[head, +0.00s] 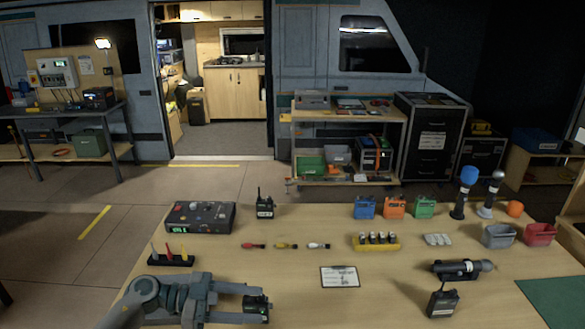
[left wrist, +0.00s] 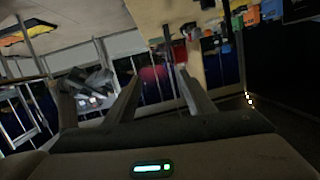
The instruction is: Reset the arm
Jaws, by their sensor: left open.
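My left gripper (head: 262,302) is at the lower left of the head view, over the near left part of the table (head: 300,222), its fingers pointing right. Its two fingers are apart. In the left wrist view the open fingers (left wrist: 158,82) have nothing clearly held between them. A small dark device (head: 257,304) with a green light shows between the fingertips in the head view; I cannot tell whether it touches them. My right arm and gripper are not in view.
A control box (head: 201,217), a radio (head: 265,204) and a screwdriver rack (head: 172,259) stand on the table's left. A white card (head: 340,276) lies mid-table. A black handheld radio (head: 442,302) and a dark cylindrical tool (head: 462,269) are at the right.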

